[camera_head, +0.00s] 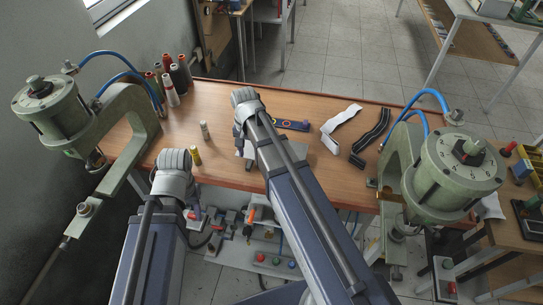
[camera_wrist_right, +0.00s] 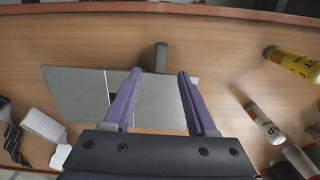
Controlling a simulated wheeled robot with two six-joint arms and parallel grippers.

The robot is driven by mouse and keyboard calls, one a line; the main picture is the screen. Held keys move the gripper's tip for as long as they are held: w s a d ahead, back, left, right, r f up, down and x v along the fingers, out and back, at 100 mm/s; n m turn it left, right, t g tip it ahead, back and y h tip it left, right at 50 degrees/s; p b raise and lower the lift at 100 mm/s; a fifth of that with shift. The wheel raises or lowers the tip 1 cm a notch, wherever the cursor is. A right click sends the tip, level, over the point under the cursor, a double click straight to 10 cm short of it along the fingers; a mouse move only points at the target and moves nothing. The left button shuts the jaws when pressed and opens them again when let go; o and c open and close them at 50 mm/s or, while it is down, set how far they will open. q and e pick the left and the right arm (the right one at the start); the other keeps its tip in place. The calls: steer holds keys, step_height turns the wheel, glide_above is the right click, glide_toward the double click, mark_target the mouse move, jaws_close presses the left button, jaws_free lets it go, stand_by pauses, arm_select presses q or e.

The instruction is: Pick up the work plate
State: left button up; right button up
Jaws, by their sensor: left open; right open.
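The work plate (camera_wrist_right: 75,92) is a flat grey sheet lying on the wooden table in the right wrist view. A thin pale line crosses it near the middle. A dark block (camera_wrist_right: 160,57) stands at its upper edge. My right gripper (camera_wrist_right: 158,74) is open and empty, its two purple fingers apart over the plate; its height above the plate is unclear. In the head view my right arm hides most of the plate, and a small grey part (camera_head: 249,149) shows beside the wrist. My left arm ends at the table's front edge; its gripper fingers are hidden.
Green pneumatic presses stand at left (camera_head: 55,110) and right (camera_head: 455,170). Several spools (camera_head: 172,90) stand at the back left. White (camera_head: 335,128) and black (camera_head: 372,128) strips lie right of my right arm.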

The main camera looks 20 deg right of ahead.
mark_target(250, 162)
steer(key=shift+f, duration=0.1)
step_height(250, 162, down, 5)
steer(key=b, duration=0.5)
steer(key=shift+s+a, duration=0.1)
jaws_close()
stand_by(0.5)
